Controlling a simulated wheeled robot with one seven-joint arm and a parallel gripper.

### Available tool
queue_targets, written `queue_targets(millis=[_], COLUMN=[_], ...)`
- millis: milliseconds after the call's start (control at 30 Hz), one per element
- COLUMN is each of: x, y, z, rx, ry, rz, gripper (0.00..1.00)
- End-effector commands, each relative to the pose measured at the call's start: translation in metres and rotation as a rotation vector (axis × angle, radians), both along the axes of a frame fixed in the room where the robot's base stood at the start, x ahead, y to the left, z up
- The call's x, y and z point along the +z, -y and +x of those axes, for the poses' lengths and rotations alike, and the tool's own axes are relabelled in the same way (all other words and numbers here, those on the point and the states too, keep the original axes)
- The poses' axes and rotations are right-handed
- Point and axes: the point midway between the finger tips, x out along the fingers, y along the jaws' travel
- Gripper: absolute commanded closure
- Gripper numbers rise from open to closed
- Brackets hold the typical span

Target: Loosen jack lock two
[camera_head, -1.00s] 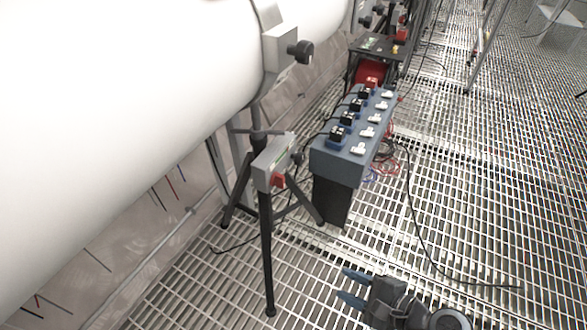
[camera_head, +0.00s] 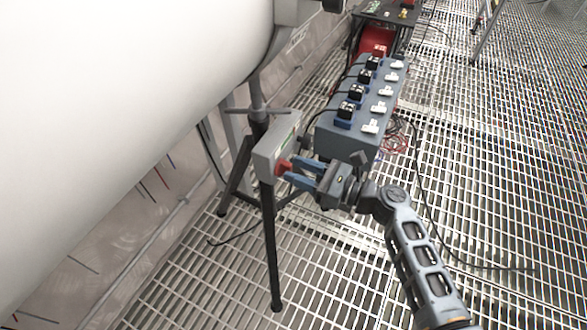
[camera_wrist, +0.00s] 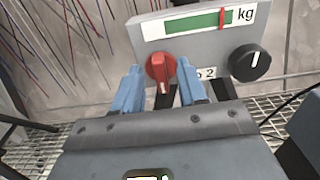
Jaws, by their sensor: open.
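The jack carries a grey box (camera_head: 275,140) on a black tripod under the big white pipe. In the wrist view the box face (camera_wrist: 185,45) shows a green kg scale with a red mark, and a label ending in "2". A red knob (camera_wrist: 161,67) with a raised grip sits at its lower left, and a black knob (camera_wrist: 249,62) at its right. The red knob (camera_head: 284,168) also shows in the head view. My gripper (camera_wrist: 160,85) is open, its blue fingers on either side of the red knob. I cannot tell whether they touch it.
The white pipe (camera_head: 120,90) fills the left. Behind my gripper stands a blue-grey box (camera_head: 345,140) with several black and white connectors. Cables (camera_head: 415,190) lie to its right. The grating floor (camera_head: 500,190) is open on the right.

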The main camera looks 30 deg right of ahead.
Motion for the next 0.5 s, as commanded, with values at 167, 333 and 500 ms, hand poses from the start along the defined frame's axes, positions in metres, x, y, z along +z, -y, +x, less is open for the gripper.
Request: queue_targets(millis=[167, 333, 500], x=[-0.0006, -0.0003, -0.0002], y=[-0.009, -0.0107, -0.0106], z=[0.012, 0.0142, 0.0141], rx=[0.0, 0.0, 0.0], ry=[0.0, 0.0, 0.0], rz=[-0.001, -0.001, -0.002], gripper=[0.58, 0.58, 0.61])
